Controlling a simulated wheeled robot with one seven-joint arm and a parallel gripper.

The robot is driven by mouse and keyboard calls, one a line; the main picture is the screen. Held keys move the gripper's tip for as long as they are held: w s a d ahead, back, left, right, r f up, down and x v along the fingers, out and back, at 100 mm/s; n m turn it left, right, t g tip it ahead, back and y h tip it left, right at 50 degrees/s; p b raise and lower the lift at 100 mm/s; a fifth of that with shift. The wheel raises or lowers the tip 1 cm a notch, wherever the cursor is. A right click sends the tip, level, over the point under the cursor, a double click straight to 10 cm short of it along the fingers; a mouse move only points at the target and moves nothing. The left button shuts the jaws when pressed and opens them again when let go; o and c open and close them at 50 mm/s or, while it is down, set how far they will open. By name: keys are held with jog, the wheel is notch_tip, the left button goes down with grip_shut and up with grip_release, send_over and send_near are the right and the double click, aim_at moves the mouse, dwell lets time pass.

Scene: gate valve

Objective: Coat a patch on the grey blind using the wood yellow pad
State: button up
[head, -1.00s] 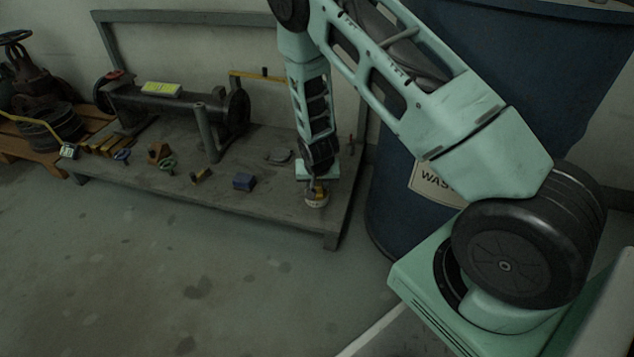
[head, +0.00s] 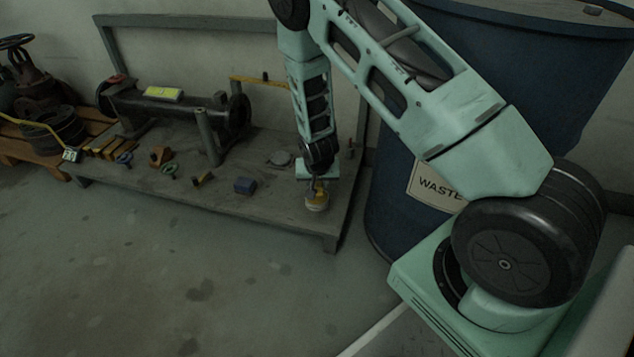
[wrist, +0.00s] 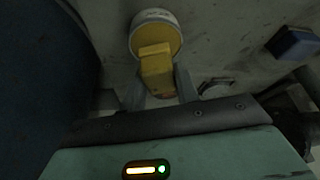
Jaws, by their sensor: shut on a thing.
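The yellow pad (wrist: 156,68) is between the fingers of my gripper (wrist: 158,92), which is shut on it. The pad's far end is over or in a round pale tin (wrist: 148,17) with yellow inside; I cannot tell whether it touches the contents. In the head view, my gripper (head: 317,184) is right above the tin (head: 317,205) at the right end of the bench. The grey blind (head: 279,158), a flat disc, lies on the bench behind and left of the tin. It appears to be the round grey piece (wrist: 216,86) right of the pad in the wrist view.
A blue block (head: 245,186) lies left of the tin. Several small parts, an upright post (head: 207,138) and a dark flanged pipe (head: 165,109) stand farther left on the bench (head: 290,204). A big blue waste drum (head: 395,225) stands close on the right.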

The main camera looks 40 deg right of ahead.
jog(key=shift+r+p, duration=1.95)
jog(key=shift+r, duration=0.45)
